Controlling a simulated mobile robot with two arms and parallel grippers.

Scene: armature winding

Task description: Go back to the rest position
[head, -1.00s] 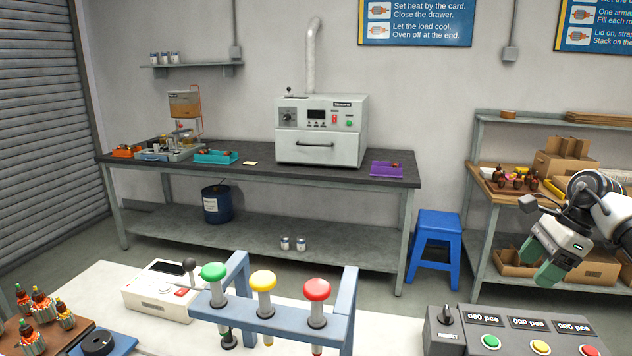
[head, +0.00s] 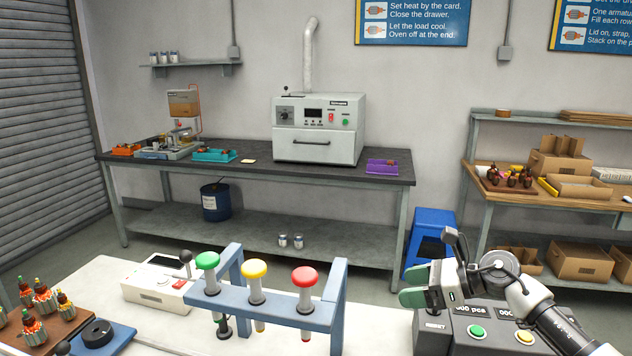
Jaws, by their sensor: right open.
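My right gripper (head: 415,287) is in the lower right of the head view, with its green fingertips pointing left. It is open, and I see nothing between its fingers. It is in front of the grey counter box (head: 432,330) and hides part of that box's displays. My left gripper is not in view.
A blue stand (head: 270,304) with green, yellow and red knobs stands on the near white table (head: 100,275). A white device (head: 160,285) and a tray of armatures (head: 62,325) are to its left. Behind are a bench with an oven (head: 318,140), a blue stool (head: 432,228) and shelving (head: 570,200).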

